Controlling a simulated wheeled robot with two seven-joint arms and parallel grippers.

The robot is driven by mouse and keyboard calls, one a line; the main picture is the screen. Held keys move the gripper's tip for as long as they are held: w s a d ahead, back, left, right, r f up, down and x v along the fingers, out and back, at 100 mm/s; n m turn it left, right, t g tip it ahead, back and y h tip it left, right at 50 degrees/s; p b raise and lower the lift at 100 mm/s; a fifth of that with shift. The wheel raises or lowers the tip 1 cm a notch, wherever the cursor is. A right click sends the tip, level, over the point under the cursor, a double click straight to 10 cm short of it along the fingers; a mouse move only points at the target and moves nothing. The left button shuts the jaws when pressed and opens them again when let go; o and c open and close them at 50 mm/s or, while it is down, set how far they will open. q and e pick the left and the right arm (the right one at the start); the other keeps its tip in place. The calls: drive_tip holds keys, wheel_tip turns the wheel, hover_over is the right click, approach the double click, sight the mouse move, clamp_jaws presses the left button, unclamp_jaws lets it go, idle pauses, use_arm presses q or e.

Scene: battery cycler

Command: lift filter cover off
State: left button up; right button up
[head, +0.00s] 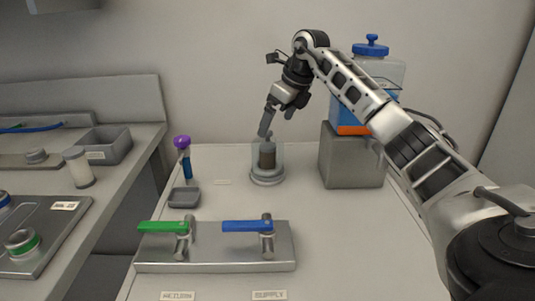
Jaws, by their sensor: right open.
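The filter unit stands near the back of the white bench: a dark cylinder (267,157) in a pale grey, round-based housing (267,178). A small knob-like top shows above it; I cannot tell whether this top is the filter cover or where the cover's edges lie. My right gripper (277,123) is open and points down just above the unit. Its left finger is close to the top; I cannot tell whether it touches. Nothing shows between the fingers. My left gripper is not in view.
A blue-lidded clear tank (374,72) stands on a grey block (352,163) to the right, partly behind my arm. A valve plate (215,258) with green and blue levers lies in front. A purple-topped tool (183,155) and small tray (184,197) are at left.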

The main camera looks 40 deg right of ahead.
sight(269, 132)
drive_tip(key=shift+w+a+x, duration=0.1)
drive_tip(key=shift+a+x, duration=0.05)
drive_tip(key=shift+x, duration=1.3)
drive_tip(key=shift+w+a+x, duration=0.1)
drive_tip(key=shift+x, duration=1.35)
drive_tip(key=shift+r, duration=0.15)
drive_tip(key=c, duration=1.2)
